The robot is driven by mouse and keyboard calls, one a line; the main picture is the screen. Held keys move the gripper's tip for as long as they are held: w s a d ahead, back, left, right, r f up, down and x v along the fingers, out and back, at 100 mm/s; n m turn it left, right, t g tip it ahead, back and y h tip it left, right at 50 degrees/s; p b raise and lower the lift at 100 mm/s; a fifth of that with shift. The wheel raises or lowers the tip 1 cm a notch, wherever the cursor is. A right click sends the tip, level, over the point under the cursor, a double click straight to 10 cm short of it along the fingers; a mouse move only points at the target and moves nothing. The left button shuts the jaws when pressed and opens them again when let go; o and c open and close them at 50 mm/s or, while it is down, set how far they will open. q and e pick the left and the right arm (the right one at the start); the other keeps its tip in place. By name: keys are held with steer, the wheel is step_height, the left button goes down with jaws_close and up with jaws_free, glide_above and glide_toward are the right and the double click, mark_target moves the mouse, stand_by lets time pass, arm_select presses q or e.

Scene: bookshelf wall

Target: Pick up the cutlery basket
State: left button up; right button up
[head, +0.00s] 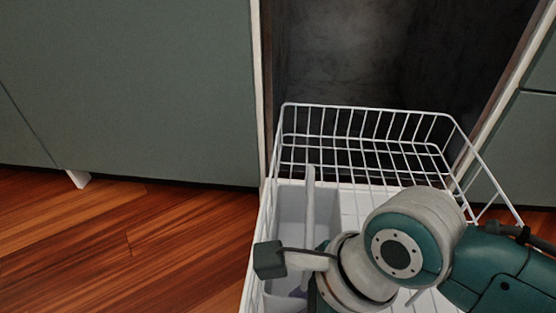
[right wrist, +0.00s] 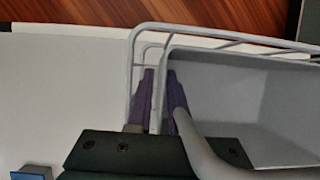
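The cutlery basket is a grey open box (head: 291,218) with an upright handle (head: 310,205), in the left part of the white wire rack (head: 365,110). In the right wrist view its grey inside (right wrist: 260,100) fills the right half, with the curved handle in front. My right gripper (right wrist: 158,100) reaches down at the basket's edge. Its two purple fingers are close together, on either side of a thin light strip that looks like the basket's wall beside a rack wire. My right arm hides much of the basket in the head view. My left gripper is not in view.
The rack stands before a dark open cavity (head: 390,55). Grey-green cabinet fronts (head: 130,90) flank it. Bare wooden floor (head: 110,250) lies to the left. Rack wires run close around the basket and my right gripper.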

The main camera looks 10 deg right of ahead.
steer(key=shift+c, duration=0.3)
jaws_close()
stand_by(1.0)
